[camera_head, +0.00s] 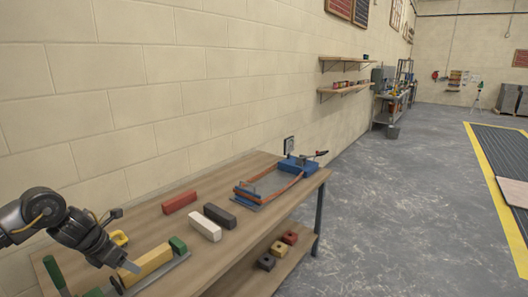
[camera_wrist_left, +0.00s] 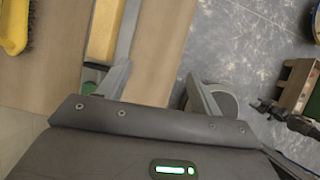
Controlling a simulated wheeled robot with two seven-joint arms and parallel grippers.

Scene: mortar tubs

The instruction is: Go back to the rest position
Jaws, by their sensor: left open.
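My left gripper (camera_head: 128,268) is at the lower left of the head view, over the front part of the workbench (camera_head: 235,245). In the left wrist view its two fingers (camera_wrist_left: 160,92) are spread apart with nothing between them. A long yellow block (camera_head: 148,264) lies beside the gripper, on or along a grey metal piece with green ends; it also shows in the left wrist view (camera_wrist_left: 104,28), beyond the left finger. Whether finger and metal piece touch, I cannot tell.
A red block (camera_head: 179,202), a dark block (camera_head: 220,215) and a white block (camera_head: 204,229) lie on the bench. A blue and orange tool (camera_head: 270,186) sits at its far end. Small blocks stand on the lower shelf. A block wall borders the bench; floor at right is open.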

